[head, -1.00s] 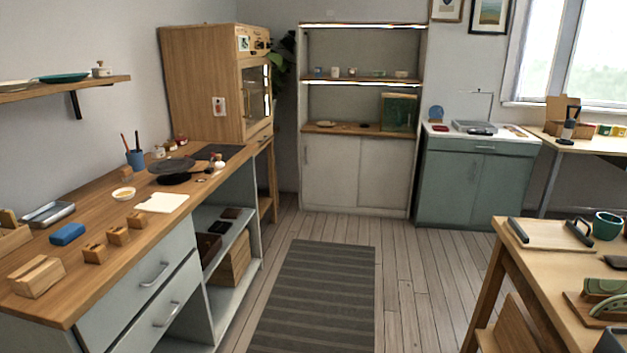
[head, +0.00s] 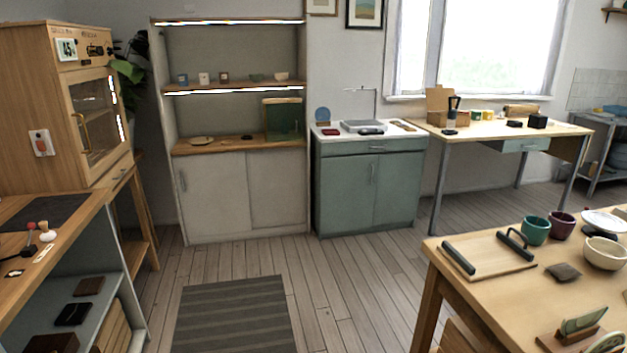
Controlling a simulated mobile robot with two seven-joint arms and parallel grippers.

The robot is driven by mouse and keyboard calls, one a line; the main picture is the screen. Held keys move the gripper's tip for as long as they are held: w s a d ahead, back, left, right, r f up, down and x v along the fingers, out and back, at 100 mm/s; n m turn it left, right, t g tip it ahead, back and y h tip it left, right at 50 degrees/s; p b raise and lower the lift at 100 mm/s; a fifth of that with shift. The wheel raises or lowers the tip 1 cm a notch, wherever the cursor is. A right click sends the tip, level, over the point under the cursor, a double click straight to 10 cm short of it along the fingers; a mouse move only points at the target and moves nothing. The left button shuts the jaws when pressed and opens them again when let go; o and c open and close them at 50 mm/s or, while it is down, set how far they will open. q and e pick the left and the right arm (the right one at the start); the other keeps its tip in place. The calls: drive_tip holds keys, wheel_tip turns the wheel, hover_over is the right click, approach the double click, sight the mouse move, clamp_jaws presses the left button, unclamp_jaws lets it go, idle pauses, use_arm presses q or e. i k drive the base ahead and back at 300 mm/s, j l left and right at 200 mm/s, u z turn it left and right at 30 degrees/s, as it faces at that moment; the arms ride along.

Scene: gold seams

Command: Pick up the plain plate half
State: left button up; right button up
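I cannot single out the plain plate half for sure. A green curved piece (head: 584,320) that looks like part of a plate stands upright in a wooden holder (head: 556,342) on the right table, at the lower right. A second piece is cut off by the bottom right edge, so its kind is unclear. Neither of my grippers is in view.
The right table (head: 455,290) also bears a tray with black handles (head: 490,254), a teal cup (head: 535,231), a dark red cup (head: 562,225), a cream bowl (head: 604,253) and a white plate (head: 603,221). Floor around the striped rug (head: 232,315) is clear.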

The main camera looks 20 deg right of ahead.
sight(573, 323)
drive_tip(key=i+j+z, duration=0.2)
drive_tip(key=i, duration=1.2)
drive_tip(key=i+l+z, duration=0.15)
drive_tip(key=i+z, duration=0.3)
drive_tip(key=i+j+z, duration=0.15)
drive_tip(key=i+z, duration=0.35)
drive_tip(key=i, duration=0.15)
drive_tip(key=i+u, duration=0.15)
drive_tip(key=u, duration=0.35)
drive_tip(key=i+l+u, duration=0.1)
drive_tip(key=u, duration=6.55)
